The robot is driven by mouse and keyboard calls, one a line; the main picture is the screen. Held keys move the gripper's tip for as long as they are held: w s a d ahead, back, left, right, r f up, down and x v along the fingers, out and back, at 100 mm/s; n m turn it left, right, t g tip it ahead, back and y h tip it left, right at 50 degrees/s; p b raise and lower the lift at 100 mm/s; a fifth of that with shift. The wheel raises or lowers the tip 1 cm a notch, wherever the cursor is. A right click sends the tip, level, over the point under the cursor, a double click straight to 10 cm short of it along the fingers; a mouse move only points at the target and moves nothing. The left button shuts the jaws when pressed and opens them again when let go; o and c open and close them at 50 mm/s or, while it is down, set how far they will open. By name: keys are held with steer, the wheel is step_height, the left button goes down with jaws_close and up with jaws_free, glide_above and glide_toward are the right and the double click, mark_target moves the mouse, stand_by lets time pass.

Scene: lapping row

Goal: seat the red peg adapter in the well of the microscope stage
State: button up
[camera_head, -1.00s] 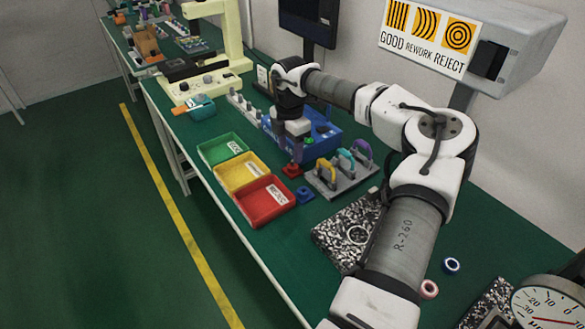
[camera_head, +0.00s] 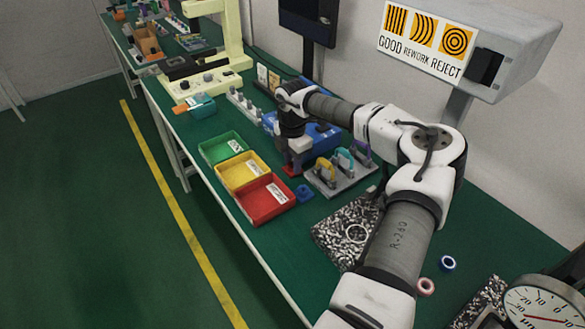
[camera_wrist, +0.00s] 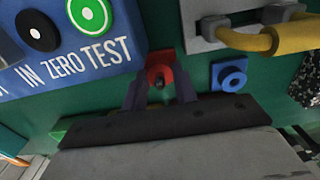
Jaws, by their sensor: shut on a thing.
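The red peg adapter (camera_wrist: 166,67) is a square plate with a dark centre, between my gripper's fingers in the wrist view. In the head view only a bit of its red (camera_head: 287,169) shows below my gripper (camera_head: 294,161), which hides the rest. My gripper (camera_wrist: 159,86) is shut on the adapter, low over the green bench; I cannot tell whether the adapter still touches the bench. The cream microscope (camera_head: 232,38) stands farther back along the bench, with a dark stage (camera_head: 180,68) on its left. The well cannot be made out.
A similar blue adapter (camera_head: 304,193) lies close by; it also shows in the wrist view (camera_wrist: 229,74). A grey rack with coloured handles (camera_head: 343,181) stands to the right. Green, yellow and red bins (camera_head: 283,212) line the front edge. A blue box (camera_wrist: 60,50) is beside my gripper.

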jaws_close()
steer(key=shift+r, duration=0.2)
step_height(320, 180, up, 20)
steer(key=b, duration=0.3)
steer(key=shift+f, duration=0.15)
steer(key=shift+w, duration=0.1)
